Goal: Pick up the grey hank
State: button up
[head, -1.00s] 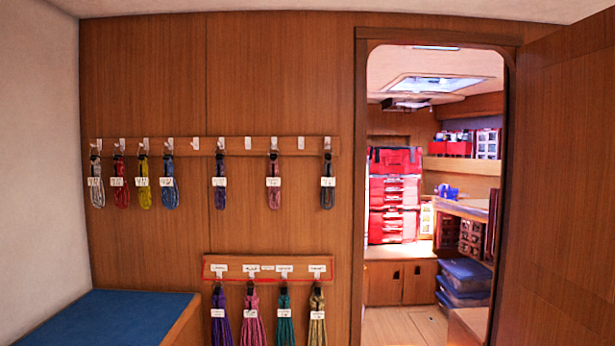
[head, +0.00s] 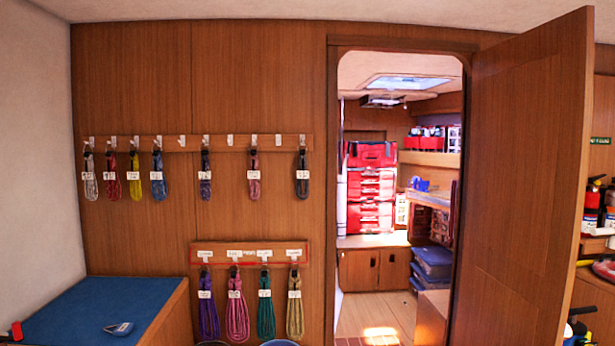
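Several hanks hang from hooks on the upper wooden rail (head: 218,143) on the back wall. A pale grey-white hank (head: 90,184) hangs at the far left with a white tag. A dark grey-blue hank (head: 302,188) hangs at the far right, also tagged. I cannot tell for sure which of these two is the grey one. Between them hang a red (head: 112,188), a yellow (head: 135,188), a blue (head: 158,188), a dark purple-blue (head: 205,188) and a pink hank (head: 254,188). Some hooks are empty. My gripper is not in view.
A lower rail (head: 298,250) holds purple, pink, teal and tan hanks. A blue-topped bench (head: 75,305) juts out at left with small items on it. An open doorway and a wooden door (head: 520,190) stand at right. Round rims (head: 280,343) show at the bottom edge.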

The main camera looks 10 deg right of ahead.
aim_at(302, 173)
jog(key=z, duration=0.9)
jog(key=i, duration=1.35)
jog(key=z, duration=0.35)
jog(key=i, duration=1.45)
jog(key=u, duration=1.45)
jog(key=i, duration=0.7)
jog(key=u, duration=0.7)
